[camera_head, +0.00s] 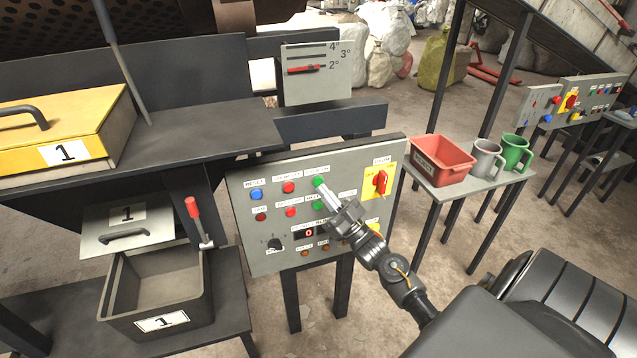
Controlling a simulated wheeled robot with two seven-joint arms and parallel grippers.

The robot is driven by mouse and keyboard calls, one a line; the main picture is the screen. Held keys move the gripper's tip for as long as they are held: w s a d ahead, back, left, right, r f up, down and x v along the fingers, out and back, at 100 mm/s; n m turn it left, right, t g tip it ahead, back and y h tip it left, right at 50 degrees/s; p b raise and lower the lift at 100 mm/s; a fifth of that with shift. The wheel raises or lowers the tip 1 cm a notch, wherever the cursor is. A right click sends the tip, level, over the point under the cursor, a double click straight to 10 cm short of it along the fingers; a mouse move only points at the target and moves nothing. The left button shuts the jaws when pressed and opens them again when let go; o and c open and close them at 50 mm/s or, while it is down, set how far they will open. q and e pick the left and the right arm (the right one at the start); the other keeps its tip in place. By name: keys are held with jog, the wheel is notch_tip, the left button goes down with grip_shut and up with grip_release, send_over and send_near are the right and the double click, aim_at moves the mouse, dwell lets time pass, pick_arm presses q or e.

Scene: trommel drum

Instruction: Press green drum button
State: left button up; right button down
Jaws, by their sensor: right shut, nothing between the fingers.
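The grey control panel (262,232) stands in the middle of the camera_head view. One green button (318,182) is in its upper row, and a second green button (317,205) is just below. The small labels are hard to read, so I cannot tell which is the drum button. My right gripper (326,190) is shut and empty, its tips at or just in front of the upper green button. Whether they touch it I cannot tell. The gripper and wrist hide part of the panel's lower right. My left gripper is not in view.
The panel also has a blue button (256,194), red buttons and a red rotary switch (381,183) on yellow. A red-handled lever (193,208) stands left of it. A red bin (442,160) and mugs sit on a side table to the right.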

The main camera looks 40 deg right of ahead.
jog(key=shift+w, duration=0.15)
jog(key=shift+w+d, duration=0.15)
jog(key=shift+w, duration=0.15)
